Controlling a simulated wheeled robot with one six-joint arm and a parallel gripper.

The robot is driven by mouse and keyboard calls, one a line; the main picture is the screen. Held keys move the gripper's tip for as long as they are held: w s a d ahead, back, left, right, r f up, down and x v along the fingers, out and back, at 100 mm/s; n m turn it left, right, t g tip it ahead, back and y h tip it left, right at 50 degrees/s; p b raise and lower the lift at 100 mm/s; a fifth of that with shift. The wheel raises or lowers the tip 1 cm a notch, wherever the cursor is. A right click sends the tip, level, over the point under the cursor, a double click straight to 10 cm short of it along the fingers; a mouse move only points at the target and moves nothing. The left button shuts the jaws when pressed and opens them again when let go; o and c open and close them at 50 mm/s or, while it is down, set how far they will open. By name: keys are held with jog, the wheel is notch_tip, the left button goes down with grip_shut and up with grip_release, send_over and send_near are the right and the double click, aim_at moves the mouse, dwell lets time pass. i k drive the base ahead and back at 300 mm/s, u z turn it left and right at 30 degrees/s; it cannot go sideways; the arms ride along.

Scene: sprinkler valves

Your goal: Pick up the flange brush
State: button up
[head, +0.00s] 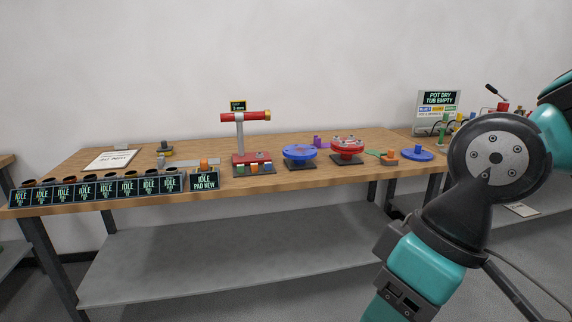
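I cannot pick out the flange brush with certainty at this size. A small tool with a green handle and an orange block (385,156) lies on the wooden bench between the red flange and a blue disc; it may be the brush. My arm fills the right side of the head view, in front of the bench's right end. My gripper is not in view.
The wooden bench (130,187) carries a row of "IDLE" displays (86,188) at left, a red pipe stand (240,120), a blue flange (299,152), a red flange (346,147) and a blue disc (417,155). A "POT DRY" sign (438,101) stands behind right.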

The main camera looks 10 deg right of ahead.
aim_at(388, 160)
jog(key=i, duration=3)
jog(key=z, duration=1.15)
